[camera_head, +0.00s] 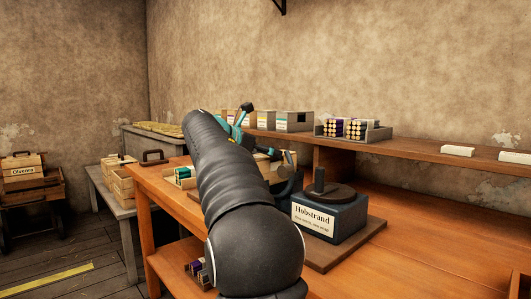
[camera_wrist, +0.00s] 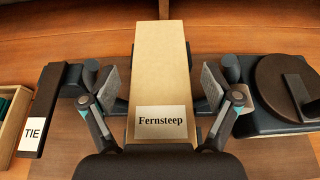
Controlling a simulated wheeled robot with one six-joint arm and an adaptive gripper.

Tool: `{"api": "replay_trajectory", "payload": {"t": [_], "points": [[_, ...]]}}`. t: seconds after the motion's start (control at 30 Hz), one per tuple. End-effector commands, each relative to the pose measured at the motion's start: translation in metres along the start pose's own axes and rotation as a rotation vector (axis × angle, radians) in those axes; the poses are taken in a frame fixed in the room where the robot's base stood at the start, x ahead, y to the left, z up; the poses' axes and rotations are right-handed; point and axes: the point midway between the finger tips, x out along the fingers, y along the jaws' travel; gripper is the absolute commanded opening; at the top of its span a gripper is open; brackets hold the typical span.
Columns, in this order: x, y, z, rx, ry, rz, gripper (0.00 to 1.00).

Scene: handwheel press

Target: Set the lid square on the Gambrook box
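A pale tan box labelled Fernsteep (camera_wrist: 160,75) lies between the fingers of my gripper (camera_wrist: 163,88) in the wrist view. In the head view my arm hides most of the gripper and the work spot. No label reading Gambrook is legible in either view, and I cannot identify its lid. A dark blue block labelled Hobstrand (camera_head: 321,221), with a dark round top and upright handle, stands on the bench; its round top (camera_wrist: 285,85) shows in the wrist view.
A dark bar tagged TIE (camera_wrist: 42,110) lies beside an open wooden tray (camera_wrist: 10,125). The back shelf (camera_head: 425,150) carries grey labelled boxes (camera_head: 294,121), a tray of rolls (camera_head: 353,131) and white blocks (camera_head: 458,151). An Oliveira crate (camera_head: 24,171) stands far left.

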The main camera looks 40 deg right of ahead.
Motion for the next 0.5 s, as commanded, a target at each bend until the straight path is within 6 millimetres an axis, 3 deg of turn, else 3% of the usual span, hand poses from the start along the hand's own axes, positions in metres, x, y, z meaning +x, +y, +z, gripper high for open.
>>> {"api": "replay_trajectory", "payload": {"t": [0.33,0.5], "points": [[-0.002,0.0,0.0,0.0,0.0,0.0,0.93],[-0.02,0.001,0.0,0.0,-0.001,0.003,0.93]]}}
